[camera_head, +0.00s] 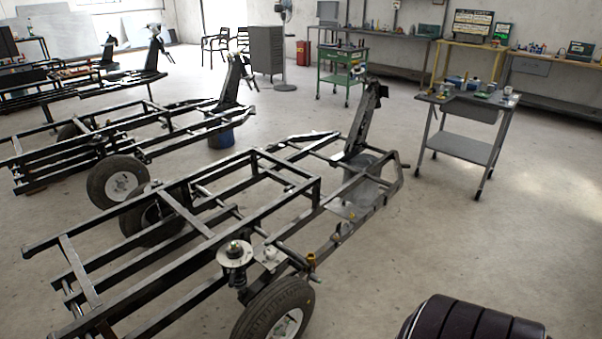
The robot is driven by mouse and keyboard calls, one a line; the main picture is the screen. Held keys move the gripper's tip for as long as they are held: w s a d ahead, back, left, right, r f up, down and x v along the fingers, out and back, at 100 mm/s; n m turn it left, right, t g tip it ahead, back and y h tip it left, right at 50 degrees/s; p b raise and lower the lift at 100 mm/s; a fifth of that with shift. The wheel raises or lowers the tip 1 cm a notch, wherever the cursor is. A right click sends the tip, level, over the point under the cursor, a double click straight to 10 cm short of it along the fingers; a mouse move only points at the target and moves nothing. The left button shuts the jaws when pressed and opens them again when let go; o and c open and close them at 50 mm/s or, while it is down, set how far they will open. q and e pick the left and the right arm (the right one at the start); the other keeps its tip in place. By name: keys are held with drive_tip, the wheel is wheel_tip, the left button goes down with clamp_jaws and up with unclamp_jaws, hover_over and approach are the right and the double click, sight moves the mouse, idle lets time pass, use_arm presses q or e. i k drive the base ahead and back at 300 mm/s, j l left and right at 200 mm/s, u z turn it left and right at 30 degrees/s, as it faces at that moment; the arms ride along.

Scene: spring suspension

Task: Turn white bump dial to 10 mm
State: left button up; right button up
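No gripper of mine shows in the head view. The nearest black tubular vehicle frame (178,277) stands across the middle and lower left of the picture. On its near side, above the front wheel (277,316), is an upright suspension unit (235,257) with a pale round collar and a small brass-coloured top. A small pale block (268,254) sits just right of it. The white bump dial cannot be made out for certain at this size, and no scale or reading is legible.
A grey trolley (464,148) with small items stands at the right, and a green tool cart (342,75) farther back. More frames (105,140) stand at the left. A glossy dark ribbed shape cuts the lower right edge. The floor (440,235) between frame and trolley is clear.

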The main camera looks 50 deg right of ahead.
sight(270, 253)
drive_tip(key=z, duration=1.35)
